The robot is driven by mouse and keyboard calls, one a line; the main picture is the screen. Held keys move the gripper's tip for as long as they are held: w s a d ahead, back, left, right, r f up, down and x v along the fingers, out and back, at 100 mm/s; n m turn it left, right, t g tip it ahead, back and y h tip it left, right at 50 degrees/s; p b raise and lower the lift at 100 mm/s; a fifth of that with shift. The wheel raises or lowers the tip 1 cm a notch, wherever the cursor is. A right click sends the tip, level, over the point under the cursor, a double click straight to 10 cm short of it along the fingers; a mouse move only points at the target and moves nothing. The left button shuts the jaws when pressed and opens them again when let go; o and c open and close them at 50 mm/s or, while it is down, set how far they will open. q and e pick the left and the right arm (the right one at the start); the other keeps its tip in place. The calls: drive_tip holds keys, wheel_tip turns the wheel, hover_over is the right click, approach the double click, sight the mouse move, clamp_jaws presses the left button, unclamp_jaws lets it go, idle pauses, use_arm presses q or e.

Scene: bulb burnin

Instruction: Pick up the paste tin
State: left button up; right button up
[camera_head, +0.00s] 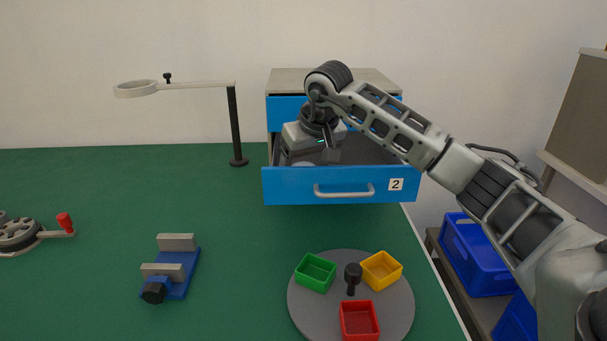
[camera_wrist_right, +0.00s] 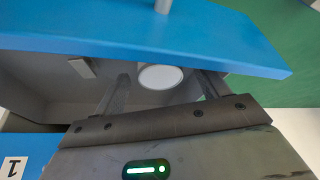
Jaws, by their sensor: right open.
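The open blue drawer (camera_head: 290,187), marked 2, holds a round white-topped thing, apparently the paste tin (camera_wrist_right: 161,77). In the right wrist view it lies on the drawer floor, between and beyond the two finger tips. My right gripper (camera_head: 331,155) reaches down into the drawer from above. Its fingers, seen in the right wrist view (camera_wrist_right: 163,82), are spread apart with nothing held between them. In the head view the tin is mostly hidden by the gripper and the drawer front. My left gripper is not in view.
A small pale block (camera_wrist_right: 82,68) lies in the drawer beside the tin. The drawer front (camera_wrist_right: 150,35) stands close to the fingers. A grey turntable (camera_head: 300,308) with green, yellow and red trays, a blue vise (camera_head: 176,270) and a ring stand (camera_head: 235,125) occupy the green table.

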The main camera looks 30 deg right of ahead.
drive_tip(key=c, duration=1.2)
drive_tip(key=shift+r, duration=0.1)
drive_tip(key=shift+r, duration=0.1)
